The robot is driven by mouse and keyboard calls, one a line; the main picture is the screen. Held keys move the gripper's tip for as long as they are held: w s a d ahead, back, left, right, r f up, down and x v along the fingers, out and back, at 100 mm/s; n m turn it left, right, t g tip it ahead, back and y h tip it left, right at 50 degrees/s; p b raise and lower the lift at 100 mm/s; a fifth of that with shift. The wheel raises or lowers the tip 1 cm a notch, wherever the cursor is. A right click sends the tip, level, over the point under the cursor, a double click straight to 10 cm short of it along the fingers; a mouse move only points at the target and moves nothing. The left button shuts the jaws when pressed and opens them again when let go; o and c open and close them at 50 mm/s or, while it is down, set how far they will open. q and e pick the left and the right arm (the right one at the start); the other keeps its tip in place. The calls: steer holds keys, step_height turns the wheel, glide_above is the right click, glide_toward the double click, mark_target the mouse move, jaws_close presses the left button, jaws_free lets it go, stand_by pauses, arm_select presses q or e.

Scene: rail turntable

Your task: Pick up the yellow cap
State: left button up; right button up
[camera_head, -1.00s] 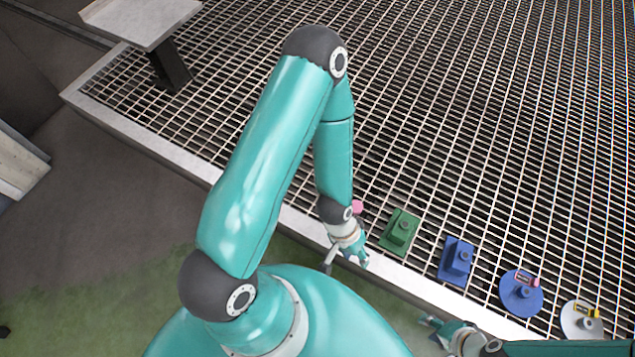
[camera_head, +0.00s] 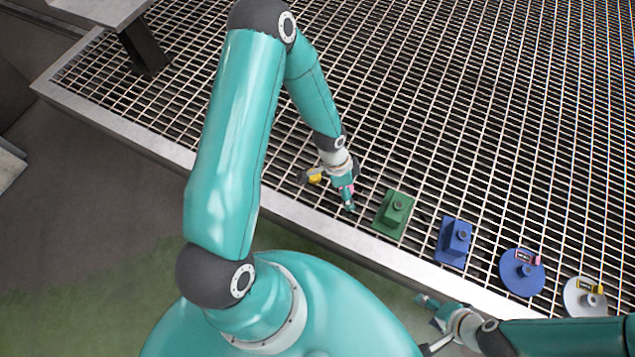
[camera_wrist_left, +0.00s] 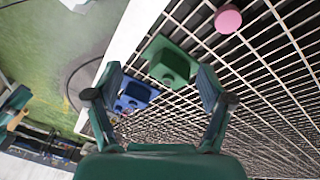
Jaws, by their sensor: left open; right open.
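A small yellow piece (camera_head: 315,178), likely the yellow cap, shows in the head view on the grating, close beside my left gripper (camera_head: 340,194) and partly hidden by it. No yellow cap can be made out in the left wrist view. My left gripper is open over the grating near its front edge; in the wrist view its fingers (camera_wrist_left: 160,80) are spread with nothing held between them. My right gripper (camera_head: 427,324) is open and empty near the platform's front edge at the lower right.
A pink round piece (camera_wrist_left: 228,18) lies by my left gripper. A green block (camera_head: 393,214), a blue block (camera_head: 454,241), a blue disc (camera_head: 522,272) and a grey disc (camera_head: 584,298) stand in a row along the grating's edge. A grey table (camera_head: 103,10) stands upper left.

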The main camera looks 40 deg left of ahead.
arm_select(q)
steer(key=w+a+f+m+y+b, duration=0.2)
steer(key=w+a+f+m+b, duration=0.15)
steer(key=a+m, duration=0.45)
steer(key=m+y+b, duration=0.1)
steer(key=m, duration=0.3)
glide_above(314, 176)
steer(key=shift+g, duration=0.3)
steer(key=f, duration=0.3)
steer(key=f+b, duration=0.1)
steer(key=f, duration=0.2)
steer(key=f+b, duration=0.1)
steer(key=f, duration=0.2)
steer(key=shift+w+a+f, duration=0.2)
steer(key=shift+w+f, duration=0.1)
steer(key=shift+f, duration=0.1)
steer(key=shift+w+f+b, duration=0.15)
steer(key=shift+f+b, duration=0.3)
steer(key=shift+f, duration=2.65)
arm_select(e)
step_height(314, 176, down, 9)
arm_select(q)
steer(key=shift+c, duration=0.4)
steer(key=c, duration=0.9)
